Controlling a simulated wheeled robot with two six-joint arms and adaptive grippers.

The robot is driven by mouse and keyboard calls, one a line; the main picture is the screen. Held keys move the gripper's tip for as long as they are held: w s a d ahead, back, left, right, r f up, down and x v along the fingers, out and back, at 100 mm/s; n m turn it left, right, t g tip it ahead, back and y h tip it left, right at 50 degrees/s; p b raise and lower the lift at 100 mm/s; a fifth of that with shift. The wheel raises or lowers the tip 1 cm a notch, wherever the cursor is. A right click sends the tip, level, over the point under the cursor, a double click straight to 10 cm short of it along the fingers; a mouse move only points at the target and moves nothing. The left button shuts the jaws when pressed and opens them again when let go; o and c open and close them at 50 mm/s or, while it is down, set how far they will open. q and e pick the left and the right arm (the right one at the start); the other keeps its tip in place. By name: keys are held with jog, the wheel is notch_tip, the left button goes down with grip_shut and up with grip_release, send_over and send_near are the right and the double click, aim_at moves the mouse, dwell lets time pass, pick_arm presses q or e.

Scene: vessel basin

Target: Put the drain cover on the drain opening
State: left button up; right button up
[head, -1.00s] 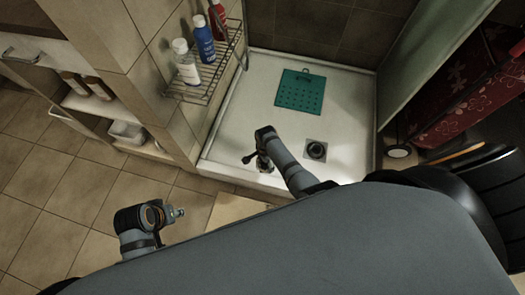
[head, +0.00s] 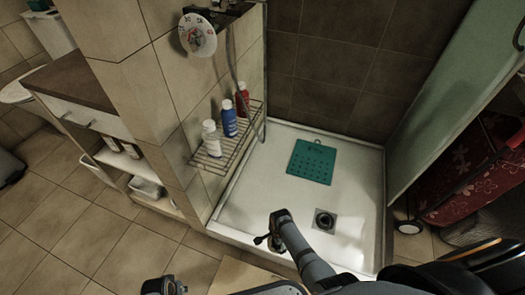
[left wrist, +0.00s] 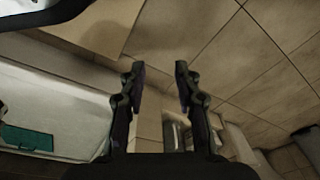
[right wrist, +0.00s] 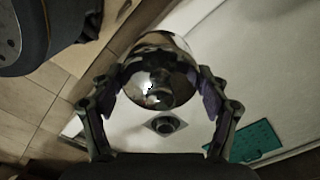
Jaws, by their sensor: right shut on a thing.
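The drain cover (right wrist: 158,72) is a shiny, domed metal piece. My right gripper (right wrist: 160,92) is shut on it, one finger on each side, in the right wrist view. The drain opening (head: 324,221) is a dark round hole in a square grey plate in the white shower tray. It also shows in the right wrist view (right wrist: 163,125), just below the held cover and apart from it. In the head view my right gripper (head: 268,240) is over the tray's front part, left of the drain opening. My left gripper (left wrist: 157,72) is open and empty, away from the tray.
A green perforated mat (head: 311,162) lies in the shower tray (head: 262,180) behind the drain. A wire rack (head: 232,142) with several bottles hangs on the left wall. A greenish glass panel (head: 430,95) stands at the right. The tray around the drain is clear.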

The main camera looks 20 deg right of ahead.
notch_tip(320, 180, up, 12)
jog(key=p, duration=1.1)
jog(key=shift+f+p, duration=0.15)
jog(key=shift+p, duration=0.2)
pick_arm(q)
jog(key=s+a+r+p, duration=0.1)
jog(key=s+r+p, duration=0.2)
jog(key=s+p, duration=0.2)
jog(key=s+a+r+p, duration=0.1)
jog(key=s+r+p, duration=0.2)
jog(key=s+p, duration=0.3)
jog(key=s, duration=0.5)
jog(key=shift+s+a+r, duration=0.15)
jog(key=shift+a+r, duration=0.2)
jog(key=shift+a, duration=0.05)
pick_arm(e)
notch_tip(320, 180, up, 11)
jog(key=shift+r, duration=0.2)
